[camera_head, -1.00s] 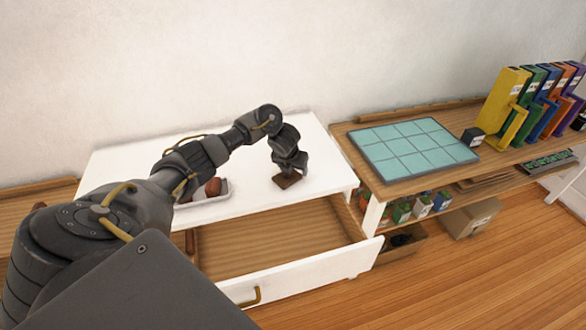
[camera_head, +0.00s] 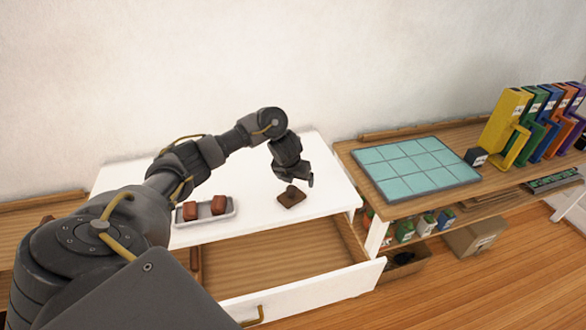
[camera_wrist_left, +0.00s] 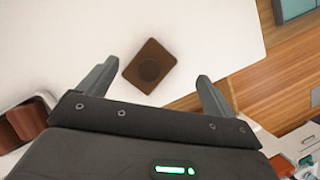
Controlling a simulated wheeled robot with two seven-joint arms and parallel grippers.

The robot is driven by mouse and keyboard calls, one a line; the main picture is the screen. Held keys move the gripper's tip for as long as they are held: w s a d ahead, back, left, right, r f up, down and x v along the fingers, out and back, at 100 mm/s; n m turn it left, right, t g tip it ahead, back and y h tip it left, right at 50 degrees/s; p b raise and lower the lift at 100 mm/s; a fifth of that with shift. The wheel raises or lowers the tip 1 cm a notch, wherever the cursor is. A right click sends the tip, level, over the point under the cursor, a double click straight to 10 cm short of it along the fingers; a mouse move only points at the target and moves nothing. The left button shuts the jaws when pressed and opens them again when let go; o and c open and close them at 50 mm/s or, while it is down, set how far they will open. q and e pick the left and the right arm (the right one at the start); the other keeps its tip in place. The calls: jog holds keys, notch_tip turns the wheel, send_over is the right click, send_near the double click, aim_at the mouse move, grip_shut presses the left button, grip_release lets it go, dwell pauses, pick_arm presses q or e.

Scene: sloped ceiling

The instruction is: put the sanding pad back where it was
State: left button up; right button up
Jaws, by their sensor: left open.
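The sanding pad (camera_head: 290,198) is a small dark brown square with a raised round middle. It lies flat on the white top of the drawer unit (camera_head: 255,212), near its right end. My left gripper (camera_head: 297,182) is just above it, open and apart from it. In the left wrist view the pad (camera_wrist_left: 149,66) shows beyond and between the two spread fingers (camera_wrist_left: 157,72), with nothing gripped. My right gripper is in neither view.
A white tray (camera_head: 205,215) with two reddish-brown blocks stands left on the white top. The drawer (camera_head: 285,262) below is pulled out. At right, a wooden bench (camera_head: 430,205) carries a teal gridded mat (camera_head: 415,170) and coloured binders (camera_head: 500,125).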

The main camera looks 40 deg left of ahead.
pick_arm(q)
jog(key=p+v, duration=0.1)
jog(key=v, duration=0.3)
jog(key=shift+s+r+p, duration=0.2)
jog(key=shift+r+p, duration=0.05)
jog(key=shift+p, duration=0.1)
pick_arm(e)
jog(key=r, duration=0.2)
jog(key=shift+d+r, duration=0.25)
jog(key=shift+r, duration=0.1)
pick_arm(q)
jog(key=shift+d, duration=0.1)
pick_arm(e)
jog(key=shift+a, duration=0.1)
